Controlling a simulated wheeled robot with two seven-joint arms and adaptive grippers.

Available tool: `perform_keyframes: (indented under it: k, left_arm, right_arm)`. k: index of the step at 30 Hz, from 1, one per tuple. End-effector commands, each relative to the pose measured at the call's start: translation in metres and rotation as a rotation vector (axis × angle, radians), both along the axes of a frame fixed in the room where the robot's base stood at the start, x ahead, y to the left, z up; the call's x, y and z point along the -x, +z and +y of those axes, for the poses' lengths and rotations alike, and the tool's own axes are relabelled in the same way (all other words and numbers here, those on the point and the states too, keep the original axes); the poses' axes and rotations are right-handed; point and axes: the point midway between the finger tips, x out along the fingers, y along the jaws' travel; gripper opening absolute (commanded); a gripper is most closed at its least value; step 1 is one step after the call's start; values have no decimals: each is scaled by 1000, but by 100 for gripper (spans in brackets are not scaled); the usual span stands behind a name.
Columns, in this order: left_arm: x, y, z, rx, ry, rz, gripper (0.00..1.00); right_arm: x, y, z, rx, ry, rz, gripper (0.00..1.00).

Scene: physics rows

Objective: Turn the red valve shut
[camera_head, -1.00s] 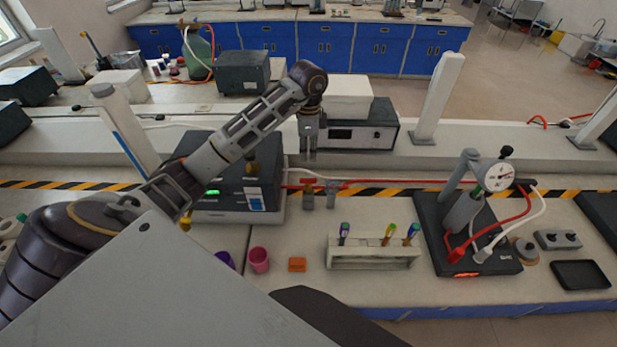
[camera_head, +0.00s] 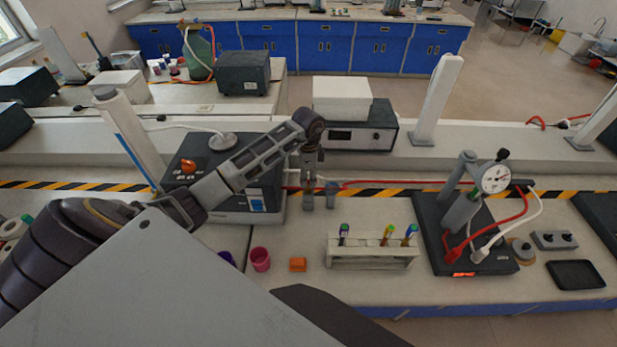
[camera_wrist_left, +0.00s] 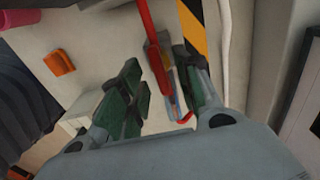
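In the left wrist view, a red bar (camera_wrist_left: 153,45) reaches down between the green-padded fingers of my left gripper (camera_wrist_left: 168,88). The fingers are apart, and I cannot tell whether either touches the bar. I cannot make out the valve handle or its angle in the head view. My right gripper is out of view.
A dark instrument box (camera_head: 265,190) stands just left of my gripper. A pink cup (camera_head: 260,259), an orange block (camera_head: 298,264) and a tube rack (camera_head: 372,252) are nearer the front. A gauge stand (camera_head: 465,235) is on the right.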

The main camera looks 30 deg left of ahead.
Motion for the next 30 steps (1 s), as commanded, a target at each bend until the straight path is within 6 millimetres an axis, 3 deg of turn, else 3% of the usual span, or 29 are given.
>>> perform_keyframes:
  k: [14,22,30]
  left_arm:
    - [0,-9,0,0,-1,0,33]
    - [0,-9,0,1,-1,-1,0]
    - [0,-9,0,-1,-6,-1,0]
  right_arm:
    - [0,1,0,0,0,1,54]
    - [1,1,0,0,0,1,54]
    - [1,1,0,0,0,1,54]
